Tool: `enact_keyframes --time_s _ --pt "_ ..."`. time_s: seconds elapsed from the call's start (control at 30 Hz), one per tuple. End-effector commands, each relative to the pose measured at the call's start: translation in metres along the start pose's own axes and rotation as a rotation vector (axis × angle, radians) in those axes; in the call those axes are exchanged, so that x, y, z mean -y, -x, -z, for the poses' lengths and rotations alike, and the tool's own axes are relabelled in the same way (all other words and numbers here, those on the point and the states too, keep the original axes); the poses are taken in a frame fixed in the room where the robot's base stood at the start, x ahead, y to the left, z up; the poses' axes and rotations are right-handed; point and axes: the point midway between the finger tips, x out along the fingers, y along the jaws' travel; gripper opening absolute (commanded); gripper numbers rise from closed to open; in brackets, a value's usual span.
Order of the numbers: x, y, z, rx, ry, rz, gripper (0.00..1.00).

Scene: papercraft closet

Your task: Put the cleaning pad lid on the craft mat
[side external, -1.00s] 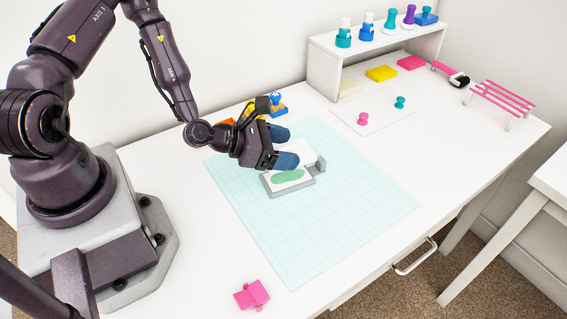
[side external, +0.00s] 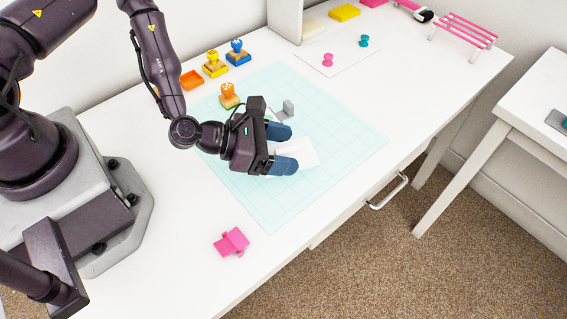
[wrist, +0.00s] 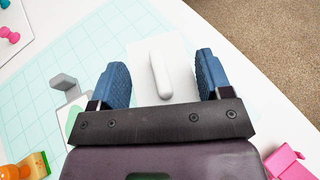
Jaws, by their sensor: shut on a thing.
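My gripper (side external: 279,148) is shut on the white cleaning pad lid (side external: 303,151), with its blue fingers (wrist: 161,78) on either side of the lid. In the wrist view the lid (wrist: 143,62) is a flat white plate with a rounded white handle (wrist: 160,75) on top. The lid is over the light teal craft mat (side external: 265,205); I cannot tell whether it touches it. The grey pad base (wrist: 72,103) with a green patch sits on the mat behind the gripper, mostly hidden in the side view except its grey upright end (side external: 288,107).
An orange stamp (side external: 229,95) stands at the mat's back left edge. Yellow (side external: 215,66) and blue (side external: 238,54) stamps stand behind it. A pink folded piece (side external: 231,242) lies off the mat's front left. The mat's front is clear.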

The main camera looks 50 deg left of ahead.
Motion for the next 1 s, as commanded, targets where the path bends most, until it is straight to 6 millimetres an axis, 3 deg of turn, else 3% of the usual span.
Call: enact_keyframes --time_s 0.33,0.77,0.8,0.9,1.0 --pt "-0.001 -0.016 0.040 0.000 -0.001 0.001 0.28" --pt "-0.002 -0.019 0.046 0.001 0.000 0.000 0.28" --pt "-0.002 -0.018 0.045 0.001 -0.001 0.000 0.81" --pt "-0.002 -0.018 0.045 0.000 -0.001 0.001 0.97" --pt "-0.002 -0.018 0.045 0.000 -0.001 0.001 0.97"
